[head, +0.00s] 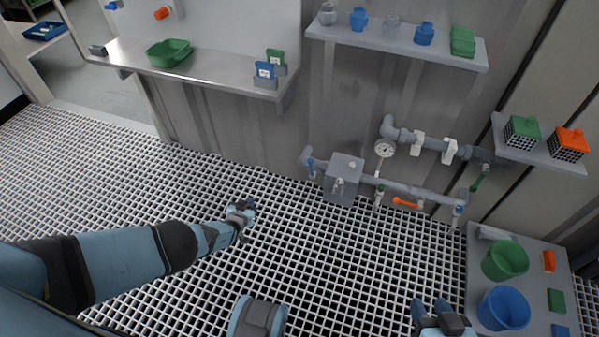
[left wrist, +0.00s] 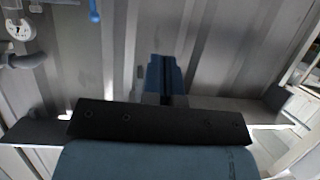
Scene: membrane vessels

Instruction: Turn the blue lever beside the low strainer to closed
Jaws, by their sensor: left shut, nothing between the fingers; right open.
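My right gripper (head: 437,310) is open at the bottom, far from the first lever.
A shelf (head: 215,77) juts out above left. A low table with green (head: 505,260) and blue (head: 503,308) buckets stands right. Grating between left gripper and pipe is clear.

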